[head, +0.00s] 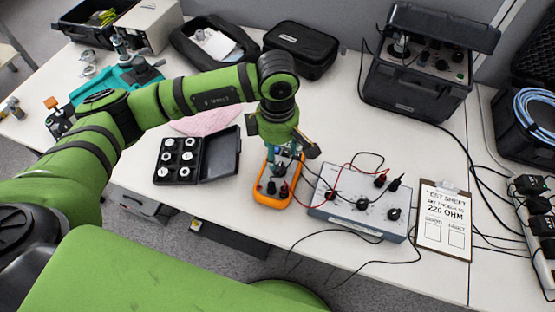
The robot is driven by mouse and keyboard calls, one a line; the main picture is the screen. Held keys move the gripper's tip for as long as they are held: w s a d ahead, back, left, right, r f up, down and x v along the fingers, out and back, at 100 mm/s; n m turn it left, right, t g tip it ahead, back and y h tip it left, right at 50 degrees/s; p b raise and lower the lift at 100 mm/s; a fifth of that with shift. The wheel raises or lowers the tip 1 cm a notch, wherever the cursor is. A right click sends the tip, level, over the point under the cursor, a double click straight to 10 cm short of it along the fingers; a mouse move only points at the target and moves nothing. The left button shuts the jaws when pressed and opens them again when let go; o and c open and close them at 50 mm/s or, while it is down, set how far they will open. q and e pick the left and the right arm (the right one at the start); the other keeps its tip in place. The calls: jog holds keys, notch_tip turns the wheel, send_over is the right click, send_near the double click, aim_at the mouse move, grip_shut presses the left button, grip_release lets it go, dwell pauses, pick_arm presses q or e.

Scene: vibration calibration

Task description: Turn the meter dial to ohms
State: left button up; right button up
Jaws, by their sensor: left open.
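The orange-edged meter (259,196) lies on the white table near its front edge, with dark plugs standing at its near end. My left gripper (284,166) points down over the far part of the meter and is open. The gripper covers the dial and most of the meter's face, so I cannot tell where the dial points. I also cannot tell whether the fingers touch the dial. My right gripper is not in view.
Red and black leads run from the meter to a grey box (345,212) with black knobs on its right. A clipboard test sheet (444,222) lies farther right. An open black case with weights (178,162) lies left. A large black instrument case (415,90) stands behind.

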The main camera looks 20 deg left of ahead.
aim_at(280, 167)
pick_arm(q)
jog(key=f, duration=0.2)
jog(key=d+f+p, duration=0.1)
jog(key=f, duration=0.1)
jog(key=shift+w+f, duration=0.15)
jog(key=shift+f, duration=0.2)
jog(key=shift+a+f, duration=0.1)
jog(key=shift+f, duration=1.15)
jog(key=c, duration=1.1)
jog(key=shift+c, duration=0.2)
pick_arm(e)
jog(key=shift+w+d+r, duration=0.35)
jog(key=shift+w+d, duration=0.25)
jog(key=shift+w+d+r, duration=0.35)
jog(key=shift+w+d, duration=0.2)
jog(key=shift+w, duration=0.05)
